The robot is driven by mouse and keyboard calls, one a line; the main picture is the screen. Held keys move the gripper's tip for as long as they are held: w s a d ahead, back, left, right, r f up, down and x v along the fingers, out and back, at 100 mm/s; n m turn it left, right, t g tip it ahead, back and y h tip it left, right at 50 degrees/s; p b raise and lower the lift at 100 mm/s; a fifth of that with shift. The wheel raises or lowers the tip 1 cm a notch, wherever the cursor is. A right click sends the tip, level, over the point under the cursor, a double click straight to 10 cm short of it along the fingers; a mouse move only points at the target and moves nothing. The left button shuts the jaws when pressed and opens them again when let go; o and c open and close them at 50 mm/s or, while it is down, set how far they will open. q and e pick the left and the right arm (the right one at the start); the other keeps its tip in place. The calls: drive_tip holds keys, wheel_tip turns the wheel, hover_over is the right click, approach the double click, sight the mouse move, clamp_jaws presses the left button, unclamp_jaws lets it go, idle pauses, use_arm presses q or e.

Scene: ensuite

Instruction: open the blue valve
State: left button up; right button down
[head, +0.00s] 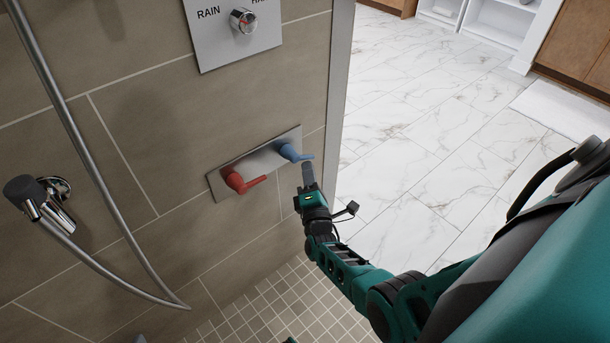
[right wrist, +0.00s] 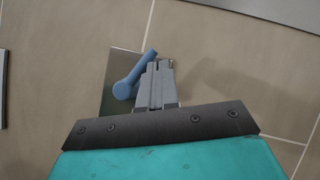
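The blue valve (head: 290,152) is a lever on the right end of a metal plate (head: 262,163) on the tiled shower wall. In the head view its handle points right. My right gripper (head: 307,173) is just below the handle's tip. In the right wrist view the blue valve (right wrist: 132,78) lies immediately left of my gripper's fingertips (right wrist: 158,66), with the handle slanting up toward them. The fingers are together with nothing visible between them. I cannot tell whether they touch the handle. My left gripper is not in view.
A red valve (head: 242,181) sits on the same plate, left of the blue one. A control plate with a knob (head: 243,20) is above. A shower hose (head: 100,178) hangs at left. A wall edge (head: 338,90) stands right of the valves, with open marble floor (head: 430,150) beyond.

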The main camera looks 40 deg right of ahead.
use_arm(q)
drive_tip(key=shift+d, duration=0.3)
use_arm(e)
drive_tip(key=shift+d+r+n+t, duration=0.4)
drive_tip(key=shift+d+r+n, duration=0.2)
drive_tip(key=shift+d+n, duration=0.2)
drive_tip(key=shift+d+r, duration=0.1)
drive_tip(key=shift+r, duration=0.05)
